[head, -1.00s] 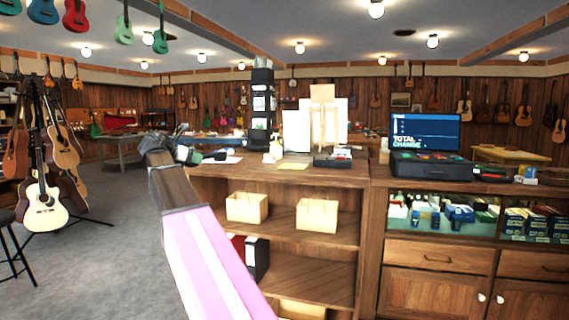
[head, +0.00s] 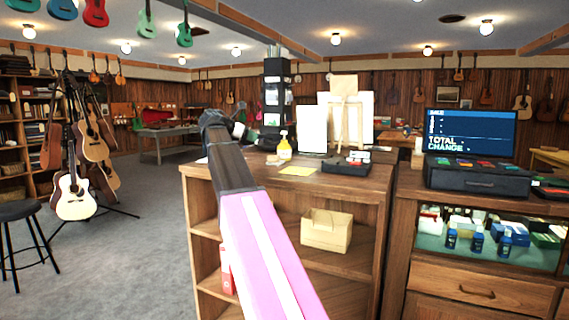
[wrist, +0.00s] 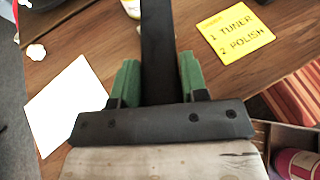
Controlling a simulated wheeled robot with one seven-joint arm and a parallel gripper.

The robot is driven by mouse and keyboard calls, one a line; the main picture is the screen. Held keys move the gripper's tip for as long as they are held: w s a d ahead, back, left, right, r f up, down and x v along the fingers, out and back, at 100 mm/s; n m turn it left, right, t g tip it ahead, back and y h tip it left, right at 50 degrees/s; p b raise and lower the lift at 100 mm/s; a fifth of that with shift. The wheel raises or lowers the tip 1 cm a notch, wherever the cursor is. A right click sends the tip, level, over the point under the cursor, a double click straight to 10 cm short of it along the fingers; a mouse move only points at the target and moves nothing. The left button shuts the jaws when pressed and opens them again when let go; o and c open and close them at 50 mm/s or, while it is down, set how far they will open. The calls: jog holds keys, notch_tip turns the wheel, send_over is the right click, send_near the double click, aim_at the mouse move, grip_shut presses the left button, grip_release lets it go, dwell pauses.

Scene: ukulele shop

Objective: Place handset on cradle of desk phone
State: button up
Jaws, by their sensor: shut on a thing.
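My gripper (wrist: 158,82) has green finger pads and is shut on a long black bar, which looks like the handset (wrist: 158,45). The handset runs away from me between the pads, above the wooden counter (wrist: 100,45); its far end is cut off by the wrist view's top edge. In the head view my arm reaches over the counter's left end, and the gripper and handset are mostly hidden behind the arm. I cannot make out the desk phone or its cradle for certain in either view.
On the counter are a yellow note (head: 298,171), a soap bottle (head: 285,148), a black rack (head: 275,95), a black tray (head: 345,167) and a white sheet (wrist: 65,105). A cash register (head: 475,178) stands right. A stool (head: 20,210) and guitars stand left; the floor between is clear.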

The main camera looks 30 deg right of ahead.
send_over(273, 169)
jog(key=f, duration=0.6)
jog(key=shift+w+d+f, duration=0.1)
jog(key=shift+w+d, duration=0.1)
jog(key=shift+w, duration=0.15)
jog(key=shift+f, duration=1.95)
jog(key=shift+f, duration=0.2)
jog(key=o, duration=1.1)
jog(key=shift+r, duration=0.15)
